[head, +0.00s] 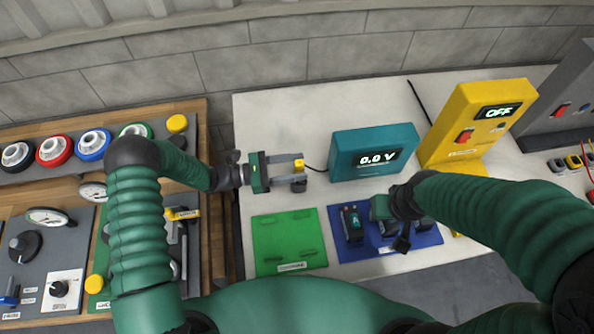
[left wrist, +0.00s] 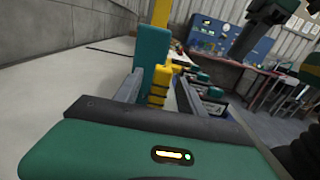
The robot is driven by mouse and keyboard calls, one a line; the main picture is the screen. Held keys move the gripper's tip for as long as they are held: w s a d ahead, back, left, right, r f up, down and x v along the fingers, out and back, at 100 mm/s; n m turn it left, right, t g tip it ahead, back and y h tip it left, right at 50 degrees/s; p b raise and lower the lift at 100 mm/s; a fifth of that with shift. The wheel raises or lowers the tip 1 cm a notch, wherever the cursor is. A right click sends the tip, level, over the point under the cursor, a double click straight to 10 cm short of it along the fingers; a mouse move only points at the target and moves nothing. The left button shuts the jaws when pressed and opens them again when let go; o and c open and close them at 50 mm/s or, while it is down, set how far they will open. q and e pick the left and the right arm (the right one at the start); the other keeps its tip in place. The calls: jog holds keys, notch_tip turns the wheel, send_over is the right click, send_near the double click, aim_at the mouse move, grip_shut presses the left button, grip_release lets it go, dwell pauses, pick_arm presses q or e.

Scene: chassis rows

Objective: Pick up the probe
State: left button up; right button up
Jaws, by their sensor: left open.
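My left gripper (head: 299,172) is open over the white table, to the left of the teal meter (head: 374,151), which reads 0.0 V. A thin black cable (head: 316,169) runs from the meter to the left gripper's fingertips. A small yellow piece (head: 298,163) shows at the upper fingertip; I cannot tell whether it belongs to the probe or the finger. The probe itself is not clearly visible. In the left wrist view the teal meter (left wrist: 152,62) stands beyond the fingers. My right gripper (head: 402,225) is over the blue mat; its jaw opening is unclear.
A green mat (head: 288,236) lies below the left gripper. The blue mat (head: 362,248) holds dark modules (head: 352,224). A yellow unit (head: 470,125) reading OFF stands right of the meter. Dark panels with knobs and dials are on the left. White table behind the left gripper is clear.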

pick_arm(q)
jog(key=d, duration=0.4)
jog(key=shift+w+d+r, duration=0.3)
jog(key=shift+w, duration=0.05)
jog(key=shift+w+a, duration=0.1)
jog(key=shift+a, duration=0.4)
grip_shut()
jog(key=shift+d, duration=0.15)
